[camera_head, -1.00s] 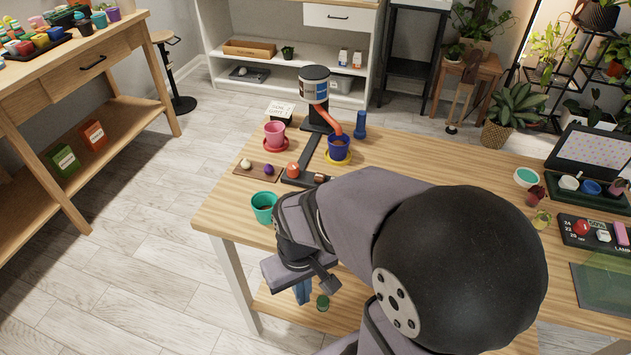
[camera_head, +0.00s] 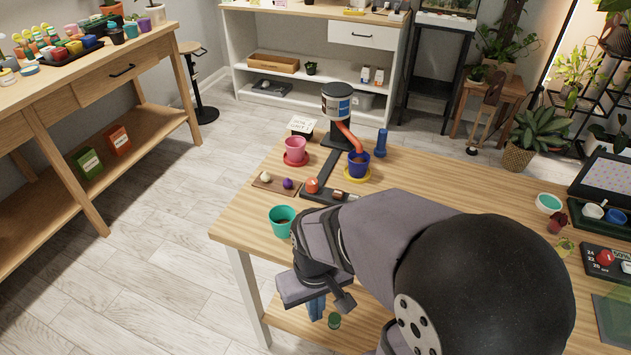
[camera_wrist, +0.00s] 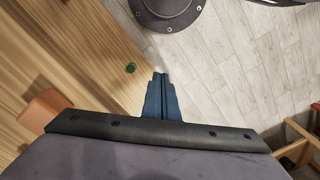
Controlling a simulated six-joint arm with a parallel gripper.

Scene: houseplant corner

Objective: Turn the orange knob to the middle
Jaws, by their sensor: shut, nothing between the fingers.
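An orange knob-like piece (camera_head: 312,185) stands on a black base bar at the left part of the table, below a dispenser with an orange spout (camera_head: 350,136). Which way it is turned is too small to tell. A brown piece (camera_head: 338,194) sits beside it. My gripper (camera_head: 317,306) hangs low in front of the table's left front corner, well apart from the knob. Its blue fingers are together and empty; they also show in the wrist view (camera_wrist: 160,80). The knob is not in the wrist view.
A teal pot (camera_head: 283,221) stands at the front edge, between my gripper and the knob. A pink pot (camera_head: 296,147) and a blue pot (camera_head: 358,163) flank the bar. A red knob (camera_head: 605,257) sits on a panel at far right. The table's middle is largely clear.

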